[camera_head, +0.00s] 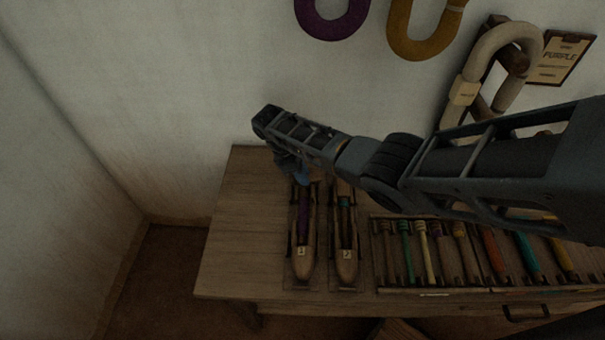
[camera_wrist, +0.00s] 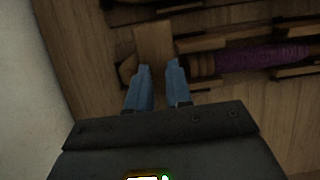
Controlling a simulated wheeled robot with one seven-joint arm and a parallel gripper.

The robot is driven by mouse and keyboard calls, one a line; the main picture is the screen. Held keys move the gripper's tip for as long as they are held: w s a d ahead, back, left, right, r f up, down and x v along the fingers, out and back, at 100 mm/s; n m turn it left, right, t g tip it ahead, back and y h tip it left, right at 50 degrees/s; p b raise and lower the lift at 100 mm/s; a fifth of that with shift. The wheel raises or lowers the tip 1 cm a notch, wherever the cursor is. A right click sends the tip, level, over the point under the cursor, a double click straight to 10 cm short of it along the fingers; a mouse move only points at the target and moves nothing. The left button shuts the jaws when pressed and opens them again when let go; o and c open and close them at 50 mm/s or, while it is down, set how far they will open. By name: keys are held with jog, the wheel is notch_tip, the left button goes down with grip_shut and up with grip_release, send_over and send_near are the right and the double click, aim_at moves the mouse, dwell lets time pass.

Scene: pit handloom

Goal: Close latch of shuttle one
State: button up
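Two wooden boat-shaped shuttles lie side by side at the left of the table. The left shuttle (camera_head: 304,264) holds a purple bobbin, and the right shuttle (camera_head: 345,265) holds a teal one; their small number tags are hard to read. My gripper (camera_head: 293,178) is low over the far end of the left shuttle. In the wrist view the blue fingers of my gripper (camera_wrist: 158,68) are apart, with a light wooden block (camera_wrist: 153,42), perhaps the latch, just beyond their tips. Whether they touch it is unclear. The purple bobbin (camera_wrist: 262,57) lies right of them.
A rack of several coloured bobbins (camera_head: 425,252) stands right of the shuttles. Yarn hanks (camera_head: 428,38) and a card reading PURPLE (camera_head: 561,57) are on the wall behind. The table (camera_head: 239,235) is bare left of the shuttles.

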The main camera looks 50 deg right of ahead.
jog(key=shift+c, duration=0.3)
grip_shut()
jog(key=shift+m, duration=0.3)
jog(key=m, duration=0.3)
jog(key=shift+m+y, duration=0.3)
jog(key=shift+m, duration=0.1)
jog(key=m, duration=0.4)
jog(key=shift+m+g+y, duration=0.3)
jog(key=m, duration=0.4)
jog(key=shift+m+y, duration=0.3)
jog(key=shift+y, duration=0.1)
jog(key=shift+m+t, duration=0.4)
jog(key=shift+m, duration=1.9)
